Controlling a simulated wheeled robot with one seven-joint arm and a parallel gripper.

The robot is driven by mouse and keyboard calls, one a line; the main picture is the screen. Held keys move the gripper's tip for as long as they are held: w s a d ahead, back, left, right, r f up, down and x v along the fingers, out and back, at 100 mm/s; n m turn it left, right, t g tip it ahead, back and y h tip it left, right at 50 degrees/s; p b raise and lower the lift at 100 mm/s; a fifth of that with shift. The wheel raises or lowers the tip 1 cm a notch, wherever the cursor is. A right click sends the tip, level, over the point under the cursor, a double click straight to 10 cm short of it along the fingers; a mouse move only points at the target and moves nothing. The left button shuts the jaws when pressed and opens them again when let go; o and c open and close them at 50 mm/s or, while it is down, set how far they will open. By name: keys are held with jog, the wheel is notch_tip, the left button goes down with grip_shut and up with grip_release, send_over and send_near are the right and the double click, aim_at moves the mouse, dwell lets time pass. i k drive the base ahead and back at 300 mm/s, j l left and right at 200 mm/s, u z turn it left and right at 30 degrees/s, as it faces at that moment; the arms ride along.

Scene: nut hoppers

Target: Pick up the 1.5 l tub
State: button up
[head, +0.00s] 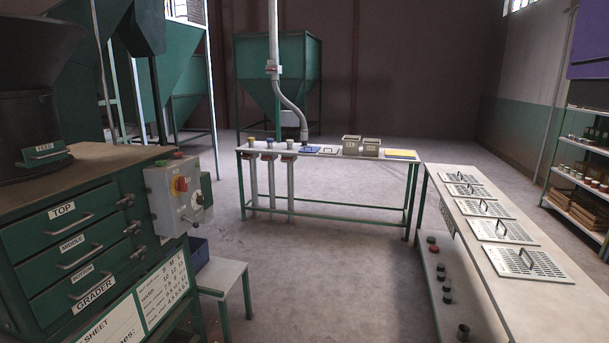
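Two grey-beige square tubs stand side by side on the far table (290,160). The left tub (351,146) looks slightly taller than the right tub (371,147). Each has a marking on its front, too small to read, so I cannot tell which is the 1.5 l tub. My gripper is not in view.
A blue tray (309,149) and a yellow-topped item (400,155) flank the tubs. A bench with several slotted plates (501,230) runs along the right. The grader cabinet (75,240) and a low stool (222,276) stand left. Open floor (320,265) lies between.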

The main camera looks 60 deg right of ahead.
aim_at(371, 147)
jog(key=z, duration=2.05)
jog(key=i+j+u, duration=0.1)
jog(key=j, duration=0.25)
jog(key=i+j, duration=0.1)
jog(key=j, duration=0.3)
jog(key=i+j+u, duration=0.15)
jog(key=j, duration=0.2)
jog(key=i+j+z, duration=0.15)
jog(key=i+j, duration=0.65)
jog(key=i+z, duration=0.2)
jog(key=i, duration=0.65)
jog(key=i+j+z, duration=0.2)
jog(key=i, duration=2.55)
